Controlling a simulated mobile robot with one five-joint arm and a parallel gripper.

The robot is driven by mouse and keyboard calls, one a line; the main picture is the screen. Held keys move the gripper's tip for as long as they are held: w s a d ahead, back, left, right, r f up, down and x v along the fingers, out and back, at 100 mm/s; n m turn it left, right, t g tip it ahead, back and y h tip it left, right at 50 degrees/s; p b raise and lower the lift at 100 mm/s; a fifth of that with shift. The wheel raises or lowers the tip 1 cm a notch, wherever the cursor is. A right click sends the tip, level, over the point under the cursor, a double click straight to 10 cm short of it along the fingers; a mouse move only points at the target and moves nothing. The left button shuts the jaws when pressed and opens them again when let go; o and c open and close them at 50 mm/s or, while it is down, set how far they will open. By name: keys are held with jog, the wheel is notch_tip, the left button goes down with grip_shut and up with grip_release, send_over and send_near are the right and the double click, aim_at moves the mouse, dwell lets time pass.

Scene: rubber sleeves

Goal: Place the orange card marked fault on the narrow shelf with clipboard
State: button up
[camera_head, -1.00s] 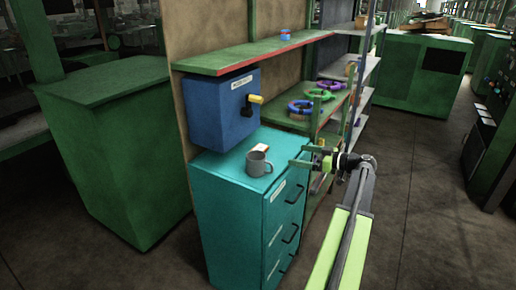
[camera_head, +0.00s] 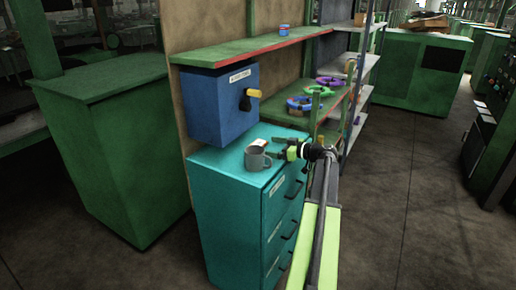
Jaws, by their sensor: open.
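A small white and orange card (camera_head: 257,143) lies or stands on the teal cabinet top, just behind the grey mug. No marking on it can be read. My gripper (camera_head: 273,147) is open, its fingers pointing left over the cabinet top, just right of the card and beside the mug. Nothing shows between the fingers. A narrow green shelf with a red front edge (camera_head: 235,52) runs along the wall above; a small blue and red round item (camera_head: 284,30) sits on it. I cannot make out a clipboard on any shelf.
The grey mug (camera_head: 256,159) stands close to the gripper on the teal cabinet (camera_head: 215,170). Lower green shelving (camera_head: 298,118) holds several coloured rings. The floor at right is open.

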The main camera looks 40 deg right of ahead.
aim_at(263, 145)
jog(key=x, duration=0.3)
jog(key=shift+w+a+f, duration=0.1)
jog(key=shift+w+f, duration=0.1)
jog(key=shift+w, duration=0.15)
jog(key=shift+s, duration=0.1)
jog(key=c, duration=1.5)
jog(key=shift+c, duration=0.2)
jog(key=shift+r, duration=0.15)
jog(key=shift+r+p, duration=0.3)
jog(key=shift+r, duration=0.05)
notch_tip(263, 145, up, 4)
jog(key=p, duration=0.4)
jog(key=s+d+r+p, duration=0.3)
jog(key=s+r+p, duration=0.6)
jog(key=s, duration=0.2)
jog(key=shift+d+r+p, duration=0.35)
jog(key=shift+d, duration=0.05)
